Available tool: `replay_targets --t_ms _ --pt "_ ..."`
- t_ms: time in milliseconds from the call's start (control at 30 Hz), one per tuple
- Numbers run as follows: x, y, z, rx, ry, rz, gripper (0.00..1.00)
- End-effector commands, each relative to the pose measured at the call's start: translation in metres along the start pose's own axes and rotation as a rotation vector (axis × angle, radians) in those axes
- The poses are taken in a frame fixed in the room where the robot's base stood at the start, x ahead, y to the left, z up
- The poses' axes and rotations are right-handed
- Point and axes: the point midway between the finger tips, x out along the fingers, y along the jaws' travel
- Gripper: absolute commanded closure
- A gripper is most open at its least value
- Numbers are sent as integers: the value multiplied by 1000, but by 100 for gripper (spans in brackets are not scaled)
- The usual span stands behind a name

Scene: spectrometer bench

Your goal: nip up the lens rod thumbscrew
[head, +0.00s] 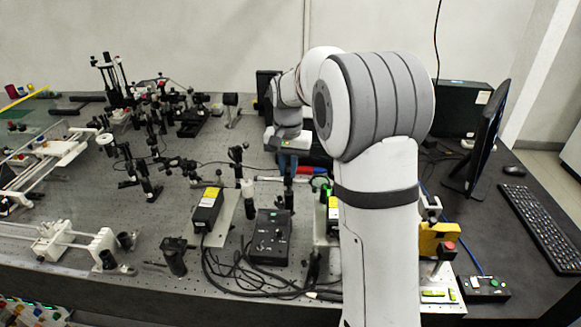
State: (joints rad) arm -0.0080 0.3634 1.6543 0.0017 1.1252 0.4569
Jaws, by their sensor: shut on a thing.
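My gripper (289,160) is at the far side of the bench, below my wrist, pointing down. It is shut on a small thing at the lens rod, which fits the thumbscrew. The thumbscrew itself is too small and too hidden by the gripper to make out, and I cannot tell how far it is turned. Small dark, red and teal parts show close around the fingertips.
The optics bench (150,285) carries many dark posts and mounts at left. A black control box (270,238) with loose cables and a yellow-labelled unit (207,210) stand in front. A monitor (478,140) and keyboard (540,225) are at right.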

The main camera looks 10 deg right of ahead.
Motion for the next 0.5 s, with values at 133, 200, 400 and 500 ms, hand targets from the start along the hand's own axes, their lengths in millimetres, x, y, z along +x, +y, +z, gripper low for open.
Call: replay_targets --t_ms 133,200,400,500 --pt "-4 -1 -3 138 13 -6 100" --pt "-4 0 -3 203 13 -6 100" --pt "-4 0 -4 376 12 -6 100" --pt "-4 1 -4 450 12 -6 100"
